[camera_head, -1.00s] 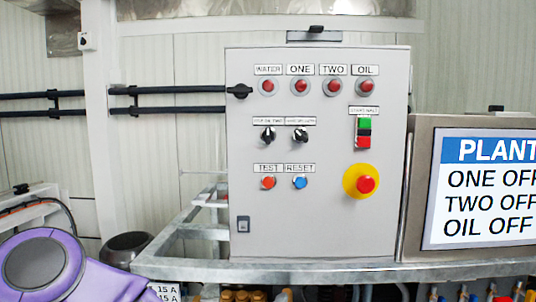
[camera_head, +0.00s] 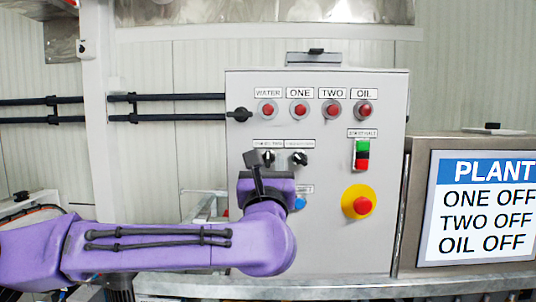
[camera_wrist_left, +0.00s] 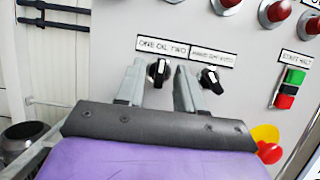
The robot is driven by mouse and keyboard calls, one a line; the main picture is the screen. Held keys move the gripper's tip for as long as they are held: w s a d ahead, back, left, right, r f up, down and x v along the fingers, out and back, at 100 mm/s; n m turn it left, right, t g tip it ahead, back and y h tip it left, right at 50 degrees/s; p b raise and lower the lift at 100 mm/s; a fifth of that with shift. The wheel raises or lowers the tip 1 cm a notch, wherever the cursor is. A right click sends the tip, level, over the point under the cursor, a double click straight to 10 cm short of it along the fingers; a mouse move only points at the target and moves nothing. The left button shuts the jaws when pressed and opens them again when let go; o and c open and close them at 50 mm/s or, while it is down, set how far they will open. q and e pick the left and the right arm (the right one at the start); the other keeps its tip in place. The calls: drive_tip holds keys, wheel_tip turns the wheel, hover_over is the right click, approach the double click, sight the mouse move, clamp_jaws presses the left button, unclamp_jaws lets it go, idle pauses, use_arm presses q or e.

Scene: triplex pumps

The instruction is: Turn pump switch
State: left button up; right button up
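A grey control panel (camera_head: 330,230) faces me and carries two black rotary switches in its middle row. The left switch (camera_head: 268,158) sits under a label that seems to read ONE OIL TWO. The right switch (camera_head: 298,158) has a label too small to read surely. My left gripper (camera_head: 255,165) is in front of the panel, just below and beside the left switch. In the left wrist view my left gripper (camera_wrist_left: 160,67) is open, its grey fingers on either side of the left switch (camera_wrist_left: 157,71). Contact cannot be told. The right switch (camera_wrist_left: 209,78) is outside the right finger. My right gripper is out of view.
Red lamps (camera_head: 333,109) line the panel top. A green and red start/halt button (camera_head: 362,154) and a red emergency stop (camera_head: 362,205) are to the right. My left arm hides the TEST button and part of the blue RESET button (camera_head: 299,203). A PLANT screen (camera_head: 480,210) reads ONE, TWO, OIL OFF.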

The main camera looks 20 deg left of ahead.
use_arm(q)
drive_tip(key=shift+w, duration=0.2)
clamp_jaws()
